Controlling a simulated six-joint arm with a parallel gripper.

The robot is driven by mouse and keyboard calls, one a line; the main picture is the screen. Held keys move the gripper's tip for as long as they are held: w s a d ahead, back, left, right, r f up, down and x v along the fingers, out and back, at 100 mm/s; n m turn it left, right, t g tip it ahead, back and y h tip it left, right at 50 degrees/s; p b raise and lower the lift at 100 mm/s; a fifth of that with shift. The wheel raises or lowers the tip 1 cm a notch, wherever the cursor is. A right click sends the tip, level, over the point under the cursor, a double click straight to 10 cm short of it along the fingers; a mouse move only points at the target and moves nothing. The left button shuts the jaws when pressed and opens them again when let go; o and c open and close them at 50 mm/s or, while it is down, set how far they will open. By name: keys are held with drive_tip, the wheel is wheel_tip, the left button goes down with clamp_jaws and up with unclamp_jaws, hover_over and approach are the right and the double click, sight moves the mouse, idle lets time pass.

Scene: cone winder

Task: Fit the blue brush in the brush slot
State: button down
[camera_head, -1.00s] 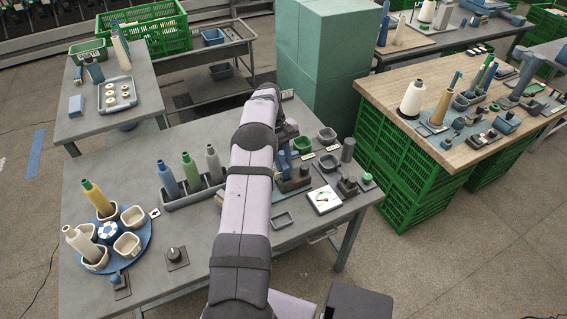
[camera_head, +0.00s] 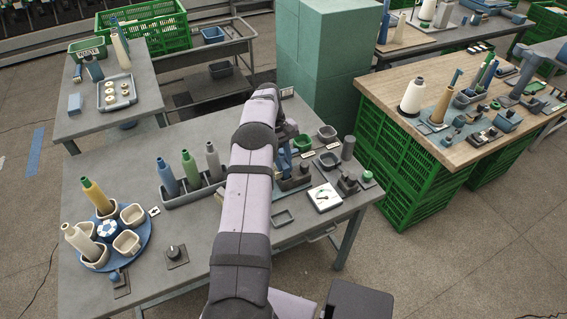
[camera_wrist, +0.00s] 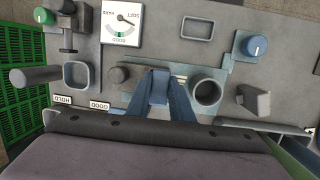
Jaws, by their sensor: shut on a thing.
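In the wrist view my gripper (camera_wrist: 158,98) points down at the grey table with its two blue fingers shut on a small blue piece, the blue brush (camera_wrist: 159,87). The fingers hide much of the brush. The brush slot cannot be made out clearly. In the head view my arm covers part of this spot.
A dial gauge (camera_head: 324,198), an empty tray (camera_head: 283,218), a grey cylinder (camera_head: 348,148) and a blue knob (camera_wrist: 255,45) stand around. Several bobbins stand in a rack (camera_head: 196,192) to the left, beside a blue turntable (camera_head: 146,237) with cups.

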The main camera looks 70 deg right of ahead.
drive_tip(key=shift+f, duration=0.4)
idle(0.4)
drive_tip(key=c, duration=1)
unclamp_jaws()
drive_tip(key=shift+r, duration=0.1)
drive_tip(key=shift+s+a+p+v, duration=0.1)
drive_tip(key=shift+s+p+v, duration=0.15)
drive_tip(key=shift+p+v, duration=0.8)
drive_tip(key=shift+s+a+p+v, duration=0.1)
drive_tip(key=shift+s+p+v, duration=0.35)
drive_tip(key=shift+v, duration=1.05)
drive_tip(key=shift+s+a+p+v, duration=0.1)
drive_tip(key=shift+p+v, duration=0.85)
drive_tip(key=shift+v, duration=0.35)
drive_tip(key=shift+r, duration=0.2)
